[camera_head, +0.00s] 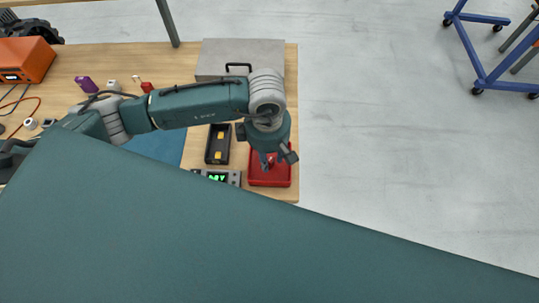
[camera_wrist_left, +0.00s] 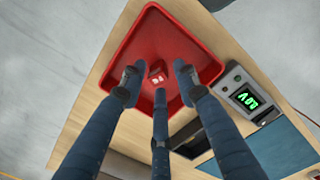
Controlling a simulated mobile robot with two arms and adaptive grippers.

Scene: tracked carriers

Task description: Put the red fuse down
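The red fuse (camera_wrist_left: 157,72) is a small red block with pale marks on one face. In the left wrist view it appears to lie on the floor of the red tray (camera_wrist_left: 205,45), between my spread fingers. My left gripper (camera_wrist_left: 158,80) is open, with visible gaps between its fingers and the fuse. In the head view the left gripper (camera_head: 277,160) points down over the red tray (camera_head: 270,182) near the table's right edge, and its fingers mostly hide the fuse there. My right gripper is not in view.
A black bin (camera_head: 211,155) with yellow pieces and a meter with a green display (camera_head: 217,178) stand left of the tray. A grey case (camera_head: 215,55) is at the back. Small purple (camera_head: 85,84), white and red items lie left.

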